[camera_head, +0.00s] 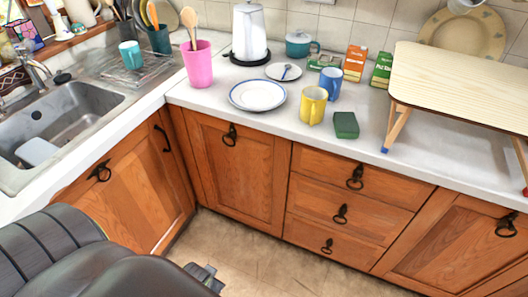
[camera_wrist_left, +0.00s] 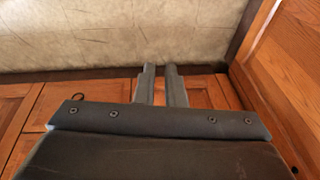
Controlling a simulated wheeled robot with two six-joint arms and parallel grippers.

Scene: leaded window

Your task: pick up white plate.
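A white plate with a blue rim (camera_head: 257,95) lies flat on the white counter, in front of the kettle and between the pink cup and the yellow mug. Nothing lies on it. My left gripper (camera_head: 207,275) is low at the bottom of the head view, in front of the cabinets and well below the counter. In the left wrist view, the two fingers of my left gripper (camera_wrist_left: 161,72) are a narrow gap apart with nothing between them. The plate is not in the wrist view. My right gripper is not in view.
A pink cup with utensils (camera_head: 198,64), a white kettle (camera_head: 249,35), a small plate with a blue spoon (camera_head: 283,71), a yellow mug (camera_head: 313,105) and a blue mug (camera_head: 330,83) surround the plate. A green sponge (camera_head: 346,125) and a wooden tray table (camera_head: 470,85) stand right.

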